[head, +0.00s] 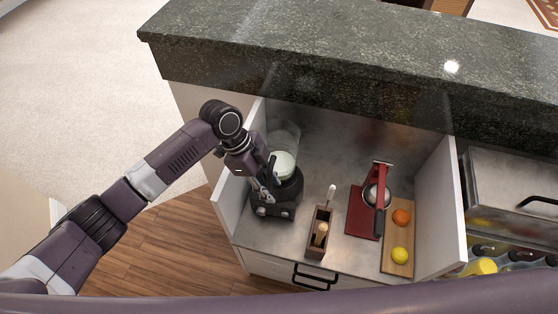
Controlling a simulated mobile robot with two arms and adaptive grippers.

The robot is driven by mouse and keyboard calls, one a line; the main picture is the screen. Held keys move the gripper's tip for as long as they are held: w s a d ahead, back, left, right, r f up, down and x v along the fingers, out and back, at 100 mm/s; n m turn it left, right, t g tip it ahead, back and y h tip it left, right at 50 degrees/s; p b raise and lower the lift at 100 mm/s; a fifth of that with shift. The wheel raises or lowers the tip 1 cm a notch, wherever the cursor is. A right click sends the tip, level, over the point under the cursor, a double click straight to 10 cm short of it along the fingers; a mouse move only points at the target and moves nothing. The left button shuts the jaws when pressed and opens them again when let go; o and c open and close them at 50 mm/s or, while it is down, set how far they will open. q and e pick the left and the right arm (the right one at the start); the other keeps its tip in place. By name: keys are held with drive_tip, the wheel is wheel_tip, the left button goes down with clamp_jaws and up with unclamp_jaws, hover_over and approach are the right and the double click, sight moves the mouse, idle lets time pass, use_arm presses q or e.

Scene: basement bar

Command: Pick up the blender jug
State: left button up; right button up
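The blender jug (287,141) is clear, with a pale white area low in it. It stands upright on the black blender base (276,206) at the left end of the counter niche. My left gripper (269,182) points down at the left front side of the jug, close against the jug and base in the picture. Its fingers are small and dark against the base, so I cannot tell whether they are open, shut or touching the jug. The gripper hides part of the jug's lower left side. My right gripper is out of view.
A wooden holder (318,246) with bar tools stands right of the blender. Further right are a red citrus press (360,213) and a cutting board (396,262) with an orange and a lemon. White side panels and a dark stone bar top (330,50) enclose the niche.

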use_arm(q)
clamp_jaws()
idle(0.4)
drive_tip(key=shift+w+r, duration=0.1)
drive_tip(key=shift+r, duration=0.15)
